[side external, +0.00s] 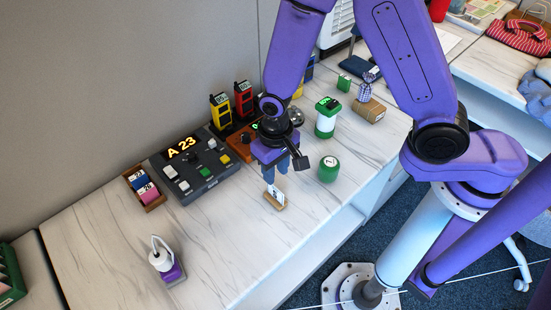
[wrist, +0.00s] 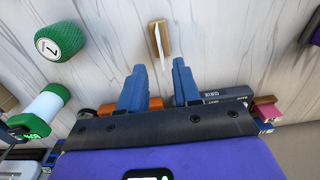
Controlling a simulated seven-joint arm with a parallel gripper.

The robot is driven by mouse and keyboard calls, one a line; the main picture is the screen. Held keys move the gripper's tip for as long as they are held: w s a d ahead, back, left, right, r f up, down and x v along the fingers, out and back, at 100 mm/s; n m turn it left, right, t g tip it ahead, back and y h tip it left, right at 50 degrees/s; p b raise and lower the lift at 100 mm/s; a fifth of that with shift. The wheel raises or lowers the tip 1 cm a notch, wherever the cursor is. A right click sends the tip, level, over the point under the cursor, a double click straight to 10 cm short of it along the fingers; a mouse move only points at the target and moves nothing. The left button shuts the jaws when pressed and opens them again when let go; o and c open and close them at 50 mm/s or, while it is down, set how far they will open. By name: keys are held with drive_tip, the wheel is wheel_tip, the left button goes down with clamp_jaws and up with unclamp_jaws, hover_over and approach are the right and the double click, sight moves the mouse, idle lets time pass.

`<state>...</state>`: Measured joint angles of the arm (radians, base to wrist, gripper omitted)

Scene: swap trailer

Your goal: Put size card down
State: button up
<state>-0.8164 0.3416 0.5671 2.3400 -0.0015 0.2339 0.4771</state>
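A white card (side external: 275,193) with a dark mark stands in a small wooden holder (side external: 269,205) near the table's front edge. It also shows in the wrist view as a thin white strip (wrist: 158,45), nearly edge-on, on its wooden holder (wrist: 164,28). I take it as the size card. My gripper (side external: 276,173) points down just above the card. In the wrist view its blue fingers (wrist: 159,70) are apart with nothing held between them, and the card stands beyond the fingertips, roughly in line with the gap.
A green cylinder (side external: 328,169) and a green-and-white canister (side external: 327,118) stand right of the gripper. A grey "A 23" console (side external: 200,185), a wooden tray (side external: 153,205) with blue and pink blocks, and a purple-based white item (side external: 164,258) are left. Table between is clear.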

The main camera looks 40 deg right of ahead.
drive_tip(key=shift+r, duration=1.6)
drive_tip(key=s+d+r+n, duration=0.3)
drive_tip(key=d+r+n, duration=0.3)
drive_tip(key=r, duration=0.2)
drive_tip(key=s+d+r+n, duration=0.3)
drive_tip(key=s+d, duration=0.2)
drive_tip(key=s, duration=0.1)
drive_tip(key=s+d+r+n, duration=0.3)
drive_tip(key=s+d, duration=0.2)
drive_tip(key=s, duration=0.2)
drive_tip(key=shift+s+d+n, duration=0.3)
drive_tip(key=shift+d, duration=0.05)
